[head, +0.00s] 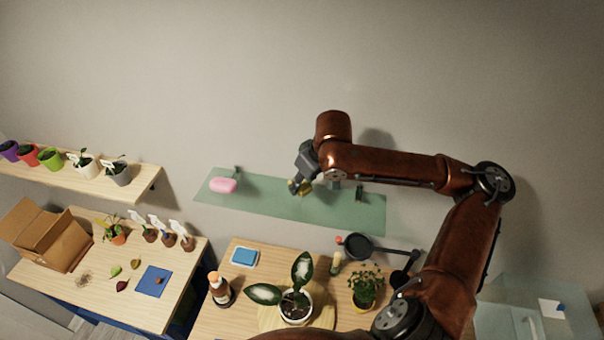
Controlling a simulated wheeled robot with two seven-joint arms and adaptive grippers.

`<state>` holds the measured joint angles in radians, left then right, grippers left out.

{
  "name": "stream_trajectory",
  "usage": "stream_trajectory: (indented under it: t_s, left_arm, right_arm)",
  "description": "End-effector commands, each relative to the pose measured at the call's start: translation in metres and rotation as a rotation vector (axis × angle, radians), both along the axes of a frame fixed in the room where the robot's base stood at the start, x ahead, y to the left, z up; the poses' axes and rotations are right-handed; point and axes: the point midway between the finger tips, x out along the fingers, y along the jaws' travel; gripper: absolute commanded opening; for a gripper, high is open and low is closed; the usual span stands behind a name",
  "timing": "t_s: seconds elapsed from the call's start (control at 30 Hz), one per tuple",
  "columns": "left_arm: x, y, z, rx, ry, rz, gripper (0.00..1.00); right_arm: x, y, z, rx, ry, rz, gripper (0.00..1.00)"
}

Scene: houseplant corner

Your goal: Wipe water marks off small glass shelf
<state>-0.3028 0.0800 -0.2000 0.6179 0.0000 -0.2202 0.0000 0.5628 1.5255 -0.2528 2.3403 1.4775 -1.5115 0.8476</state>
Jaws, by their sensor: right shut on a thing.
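The small glass shelf (262,202) is a greenish clear strip on the wall, a little below the middle of the head view. My right gripper (300,187) is over the middle of the shelf and shut on a small yellowish thing (306,189). The fingers hide much of this thing, so I cannot tell what it is or whether it touches the glass. A pink rounded thing (223,185) lies on the shelf's left end. Water marks are too small to make out. My left gripper is not in view.
At left are a cardboard box (47,236) and a wall shelf (133,185) with several pots.

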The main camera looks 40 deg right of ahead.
Motion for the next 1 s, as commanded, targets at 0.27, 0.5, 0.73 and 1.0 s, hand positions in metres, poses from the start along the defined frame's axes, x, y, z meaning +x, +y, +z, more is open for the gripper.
stream_trajectory:
  t_s: [0.27, 0.5, 0.73, 1.0]
  left_arm:
    - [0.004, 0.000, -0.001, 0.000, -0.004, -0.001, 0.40]
    - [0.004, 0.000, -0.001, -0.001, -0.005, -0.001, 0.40]
    - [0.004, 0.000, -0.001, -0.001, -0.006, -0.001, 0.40]
    - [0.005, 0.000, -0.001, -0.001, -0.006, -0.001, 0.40]
  right_arm:
    - [-0.001, -0.002, 0.022, -0.001, -0.002, -0.006, 0.11]
    - [-0.002, -0.003, 0.023, -0.001, 0.000, -0.006, 0.11]
    - [-0.002, -0.003, 0.023, 0.000, 0.000, -0.005, 0.11]
    - [-0.002, -0.002, 0.023, 0.000, 0.000, -0.005, 0.11]
